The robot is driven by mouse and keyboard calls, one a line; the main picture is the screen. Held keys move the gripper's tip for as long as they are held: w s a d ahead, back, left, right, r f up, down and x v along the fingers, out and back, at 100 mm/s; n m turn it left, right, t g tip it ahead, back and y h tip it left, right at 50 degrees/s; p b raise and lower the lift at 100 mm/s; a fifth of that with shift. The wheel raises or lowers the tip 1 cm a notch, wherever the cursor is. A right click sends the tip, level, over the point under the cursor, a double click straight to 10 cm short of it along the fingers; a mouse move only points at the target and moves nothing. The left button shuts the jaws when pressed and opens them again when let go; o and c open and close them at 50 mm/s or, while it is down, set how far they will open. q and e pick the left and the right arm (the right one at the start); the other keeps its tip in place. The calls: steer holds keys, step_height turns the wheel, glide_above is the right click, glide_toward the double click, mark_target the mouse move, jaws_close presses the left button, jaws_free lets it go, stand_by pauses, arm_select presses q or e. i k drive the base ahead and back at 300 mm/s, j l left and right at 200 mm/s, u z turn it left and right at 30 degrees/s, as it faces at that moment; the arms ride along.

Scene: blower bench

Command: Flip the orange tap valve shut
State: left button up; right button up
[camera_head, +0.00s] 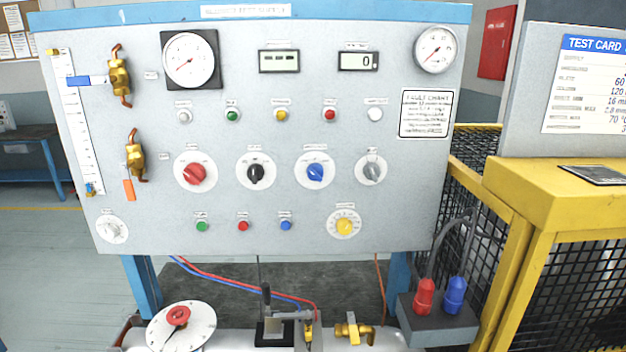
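The orange tap valve is a brass body (135,158) at the left of the grey panel, with copper pipe stubs above and below it. Its orange lever (129,190) points straight down, roughly in line with the stubs. A second brass valve (119,76) sits above it, and its blue lever (85,81) lies level, pointing left across the stubs. Neither of my grippers shows in the head view.
The panel (270,205) carries gauges, displays, lamps and coloured knobs, including a red knob (195,174) right of the orange valve. A white dial (180,326) and a brass fitting (354,329) sit below. A yellow guard frame (520,265) stands at right.

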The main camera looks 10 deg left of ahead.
mark_target(130, 194)
steer(key=u, duration=1.4)
